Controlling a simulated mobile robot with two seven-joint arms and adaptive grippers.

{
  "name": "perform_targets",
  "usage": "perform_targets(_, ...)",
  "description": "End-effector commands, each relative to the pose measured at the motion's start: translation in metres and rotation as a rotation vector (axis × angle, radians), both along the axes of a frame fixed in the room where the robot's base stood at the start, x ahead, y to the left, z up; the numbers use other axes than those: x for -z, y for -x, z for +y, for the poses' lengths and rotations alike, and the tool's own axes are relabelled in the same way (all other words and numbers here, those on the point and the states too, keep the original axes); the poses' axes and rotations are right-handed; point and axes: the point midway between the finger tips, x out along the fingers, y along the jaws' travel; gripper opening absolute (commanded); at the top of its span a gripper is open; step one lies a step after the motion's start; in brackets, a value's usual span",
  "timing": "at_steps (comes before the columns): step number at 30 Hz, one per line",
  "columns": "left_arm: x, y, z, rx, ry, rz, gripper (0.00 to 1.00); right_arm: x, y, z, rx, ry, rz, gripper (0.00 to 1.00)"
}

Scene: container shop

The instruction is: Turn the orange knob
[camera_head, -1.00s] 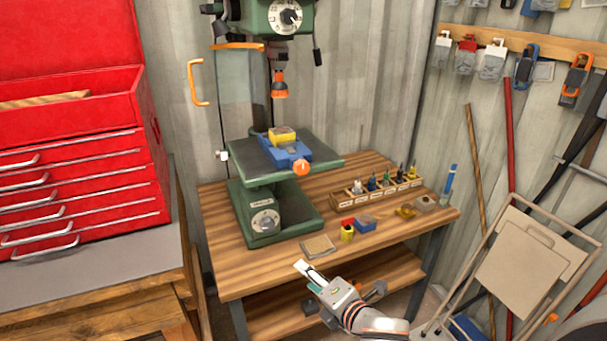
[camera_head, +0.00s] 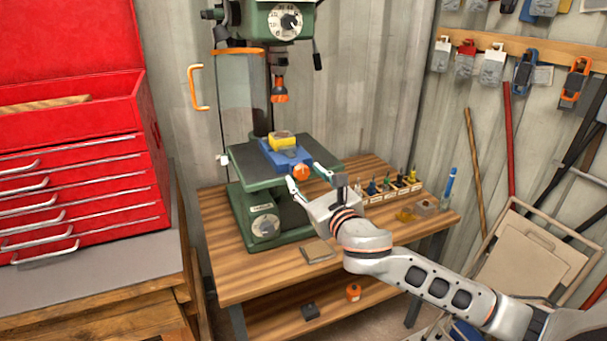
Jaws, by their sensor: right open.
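The orange knob (camera_head: 302,172) is on the front of the blue vise (camera_head: 279,155), which sits on the green drill press table (camera_head: 248,163). A yellow block (camera_head: 281,138) is in the top of the vise. My right gripper (camera_head: 305,178) is open. Its fingers point up toward the knob, one on the left and one on the right of it in the picture. I cannot tell whether they touch the knob. My left gripper is not in view.
The drill chuck (camera_head: 280,91) hangs above the vise. A red tool chest (camera_head: 80,185) stands on the left. A folded chair (camera_head: 521,256) is on the right.

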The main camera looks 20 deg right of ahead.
Motion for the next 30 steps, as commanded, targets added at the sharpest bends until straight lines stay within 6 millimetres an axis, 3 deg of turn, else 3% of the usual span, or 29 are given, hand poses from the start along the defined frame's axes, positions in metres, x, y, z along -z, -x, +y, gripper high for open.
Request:
perform_targets(6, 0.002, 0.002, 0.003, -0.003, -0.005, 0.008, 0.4, 0.0, -0.02, 0.001, 0.0, -0.002, 0.001, 0.43)
perform_targets(15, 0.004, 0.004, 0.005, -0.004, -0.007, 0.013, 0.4, 0.001, -0.023, 0.001, 0.0, -0.002, 0.001, 0.43)
perform_targets(20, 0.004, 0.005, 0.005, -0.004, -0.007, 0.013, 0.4, 0.001, -0.023, 0.001, 0.0, -0.002, 0.001, 0.05)
perform_targets(30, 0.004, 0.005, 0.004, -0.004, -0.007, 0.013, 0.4, 0.001, -0.022, 0.001, 0.0, -0.026, 0.002, 0.05)
